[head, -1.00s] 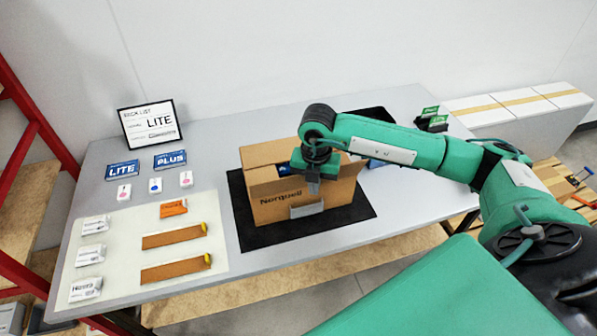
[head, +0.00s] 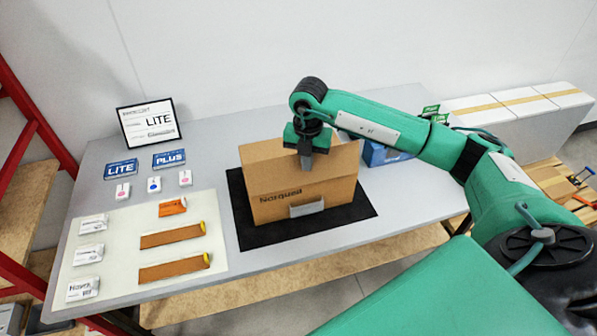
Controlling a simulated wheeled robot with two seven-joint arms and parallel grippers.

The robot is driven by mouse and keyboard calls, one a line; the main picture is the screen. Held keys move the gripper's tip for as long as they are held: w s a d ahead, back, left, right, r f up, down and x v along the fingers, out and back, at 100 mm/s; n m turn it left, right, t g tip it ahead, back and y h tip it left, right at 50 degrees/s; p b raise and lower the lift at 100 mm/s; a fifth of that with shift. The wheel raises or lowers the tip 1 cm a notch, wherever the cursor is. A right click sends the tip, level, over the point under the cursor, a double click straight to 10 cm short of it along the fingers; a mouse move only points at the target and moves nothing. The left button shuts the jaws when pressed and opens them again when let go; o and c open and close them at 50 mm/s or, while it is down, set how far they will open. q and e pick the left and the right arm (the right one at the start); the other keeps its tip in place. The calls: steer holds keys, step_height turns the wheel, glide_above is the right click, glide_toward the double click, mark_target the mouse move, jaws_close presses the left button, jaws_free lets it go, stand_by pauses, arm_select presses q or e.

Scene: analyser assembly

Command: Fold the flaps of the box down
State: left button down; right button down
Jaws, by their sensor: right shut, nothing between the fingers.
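The brown cardboard box (head: 282,204) stands on a black mat (head: 237,195), with printed lettering on its front and a light grey piece (head: 307,208) low on that side. A cardboard flap (head: 268,165) now spans the top and hides the inside. I cannot tell whether it lies fully flat, and the far right of the top is partly behind my arm. My right gripper (head: 305,162) points down at the middle of the top, shut and empty, at or just above the flap. Contact is not clear. My left gripper is not in view.
A blue container (head: 384,154) stands right of the box, partly behind my arm. A pale mat (head: 120,238) holds brown strips (head: 172,237) and an orange piece (head: 172,207).

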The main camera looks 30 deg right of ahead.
steer(key=shift+w+d+f, duration=0.1)
steer(key=shift+w, duration=0.6)
steer(key=w+d+f+b, duration=0.1)
steer(key=w+f+b, duration=0.3)
steer(key=w+b, duration=0.1)
steer(key=shift+w+d+f, duration=0.25)
steer(key=shift+w+f, duration=0.15)
steer(key=shift+w, duration=0.1)
steer(key=shift+f+b, duration=0.2)
steer(key=shift+b, duration=0.2)
stand_by(0.3)
steer(key=shift+r, duration=0.1)
